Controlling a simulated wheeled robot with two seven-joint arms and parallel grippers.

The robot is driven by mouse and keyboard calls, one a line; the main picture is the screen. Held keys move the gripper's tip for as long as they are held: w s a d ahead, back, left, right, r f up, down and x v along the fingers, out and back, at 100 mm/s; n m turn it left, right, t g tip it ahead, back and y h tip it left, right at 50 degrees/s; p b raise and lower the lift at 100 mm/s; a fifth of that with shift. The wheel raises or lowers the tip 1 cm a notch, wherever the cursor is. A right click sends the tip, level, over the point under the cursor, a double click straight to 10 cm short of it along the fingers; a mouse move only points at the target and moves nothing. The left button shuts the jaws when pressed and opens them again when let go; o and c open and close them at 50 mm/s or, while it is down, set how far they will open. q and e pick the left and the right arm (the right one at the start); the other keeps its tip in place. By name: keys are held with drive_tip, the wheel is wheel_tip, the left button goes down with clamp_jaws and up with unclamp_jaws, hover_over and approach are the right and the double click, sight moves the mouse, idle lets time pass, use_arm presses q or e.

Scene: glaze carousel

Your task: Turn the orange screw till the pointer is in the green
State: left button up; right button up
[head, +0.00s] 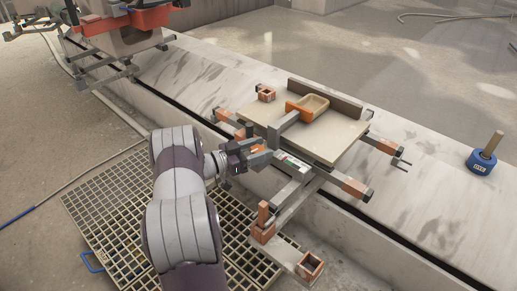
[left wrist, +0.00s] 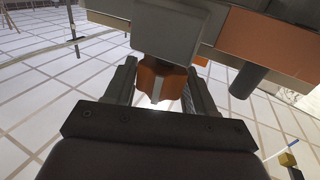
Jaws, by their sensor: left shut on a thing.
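My left gripper (head: 262,155) is at the near-left side of the carousel station, at the end of a grey block under the board. In the left wrist view, the orange screw (left wrist: 160,78) is a lobed knob between the two fingers (left wrist: 155,82), below a grey block (left wrist: 168,32). The gripper is shut on the screw. In the head view the screw is mostly hidden by the gripper. A small gauge strip (head: 293,161) with a green part lies just right of the gripper. Its pointer is too small to make out. My right gripper is not in view.
A pale board (head: 330,140) carries an orange-edged tray (head: 307,106). Orange-ended bars stick out around it. An upright orange post (head: 263,213) and a square orange socket (head: 310,264) stand close in front. A blue weight (head: 481,161) stands at the right. A floor grating (head: 110,215) lies at the left.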

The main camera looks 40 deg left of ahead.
use_arm(q)
drive_tip(key=o, duration=1)
drive_tip(key=shift+c, duration=0.2)
drive_tip(key=p+v, duration=0.4)
drive_tip(key=v, duration=0.8)
drive_tip(key=shift+s+a, duration=0.25)
drive_tip(key=shift+s, duration=0.05)
